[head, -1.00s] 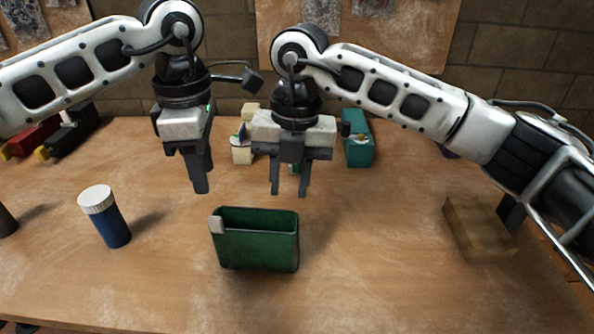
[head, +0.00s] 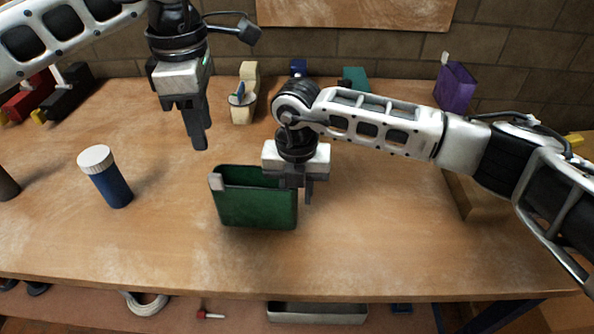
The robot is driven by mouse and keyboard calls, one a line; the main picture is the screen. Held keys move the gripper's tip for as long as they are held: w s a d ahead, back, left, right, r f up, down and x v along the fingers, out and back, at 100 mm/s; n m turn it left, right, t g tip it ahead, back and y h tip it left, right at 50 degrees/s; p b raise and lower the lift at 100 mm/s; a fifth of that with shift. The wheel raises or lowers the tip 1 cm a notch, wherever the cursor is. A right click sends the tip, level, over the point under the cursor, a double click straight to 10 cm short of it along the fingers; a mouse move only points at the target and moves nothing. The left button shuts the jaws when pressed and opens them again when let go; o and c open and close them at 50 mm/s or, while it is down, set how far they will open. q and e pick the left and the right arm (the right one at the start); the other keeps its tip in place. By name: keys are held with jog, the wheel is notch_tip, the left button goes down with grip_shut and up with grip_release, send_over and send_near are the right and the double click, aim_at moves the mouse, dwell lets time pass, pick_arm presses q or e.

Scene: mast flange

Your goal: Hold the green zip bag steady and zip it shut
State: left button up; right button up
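The green zip bag (head: 255,208) stands upright on the table, its top open. A light grey zip tab (head: 216,181) sits at its top left corner. My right gripper (head: 298,194) is at the bag's top right corner, overlapping it in the picture. One finger shows just right of the bag's right edge; the other is hidden, so I cannot tell its opening or any contact. My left gripper (head: 200,142) hangs above and behind the bag's left end, apart from it. Its fingers overlap side-on, so its opening is unclear. It holds nothing visible.
A blue jar with a white lid (head: 106,178) stands left of the bag. A cream object (head: 244,95), a teal box (head: 355,80) and a purple bag (head: 455,87) stand at the back. A brown block (head: 462,196) is at the right. Table in front of the bag is clear.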

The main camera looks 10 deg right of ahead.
aim_at(214, 174)
jog(key=shift+f, duration=0.75)
grip_shut()
pick_arm(q)
jog(key=shift+o, duration=0.8)
notch_tip(214, 174, down, 11)
jog(key=n, duration=1.5)
jog(key=shift+n, duration=0.4)
